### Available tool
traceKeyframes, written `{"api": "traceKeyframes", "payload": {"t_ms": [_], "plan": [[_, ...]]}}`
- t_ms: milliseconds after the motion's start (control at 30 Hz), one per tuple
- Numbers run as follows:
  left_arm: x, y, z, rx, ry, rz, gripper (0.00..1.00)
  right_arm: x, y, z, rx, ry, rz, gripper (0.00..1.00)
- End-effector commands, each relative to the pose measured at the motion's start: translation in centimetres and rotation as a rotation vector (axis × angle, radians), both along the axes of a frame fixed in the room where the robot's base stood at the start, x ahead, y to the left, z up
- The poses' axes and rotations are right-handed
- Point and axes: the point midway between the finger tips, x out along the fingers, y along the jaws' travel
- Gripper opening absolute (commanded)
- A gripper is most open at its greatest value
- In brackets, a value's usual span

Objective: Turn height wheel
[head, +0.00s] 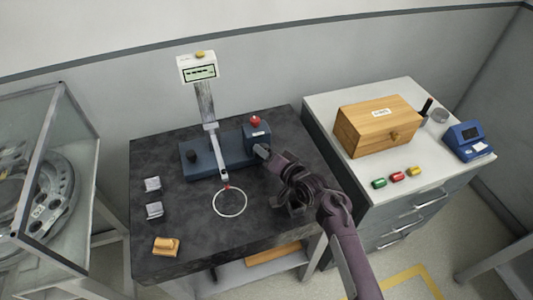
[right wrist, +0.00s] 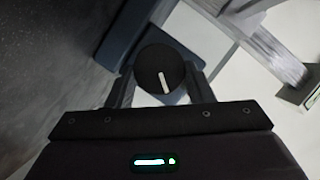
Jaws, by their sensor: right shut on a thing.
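The height wheel is a round black knob with a white mark in the right wrist view (right wrist: 153,60). It sits between the two fingers of my right gripper (right wrist: 160,82), which is shut on it. In the head view my right gripper (head: 264,153) reaches in from the right to the side of the blue instrument base (head: 235,152), and it hides the wheel there. The instrument has a thin arm with a red tip at the rim of a white ring (head: 230,213) and a display (head: 201,73) at the top. My left gripper is not in view.
A red-topped blue box (head: 257,136) stands behind my gripper. A wooden box (head: 378,128) is on the white cabinet at right. A glass case (head: 50,170) stands at left.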

Motion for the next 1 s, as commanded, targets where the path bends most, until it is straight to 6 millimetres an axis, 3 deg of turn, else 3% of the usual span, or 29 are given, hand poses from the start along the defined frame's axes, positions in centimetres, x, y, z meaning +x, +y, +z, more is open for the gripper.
{"api": "traceKeyframes", "payload": {"t_ms": [400,967,1000], "plan": [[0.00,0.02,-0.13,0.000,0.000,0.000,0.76,0.04,-0.16,-0.28,0.187,0.062,-0.001,0.25],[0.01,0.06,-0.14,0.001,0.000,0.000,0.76,0.05,-0.20,-0.31,0.215,0.071,-0.002,0.25],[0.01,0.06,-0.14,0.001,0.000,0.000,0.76,0.05,-0.20,-0.31,0.215,0.071,-0.002,0.51]]}}
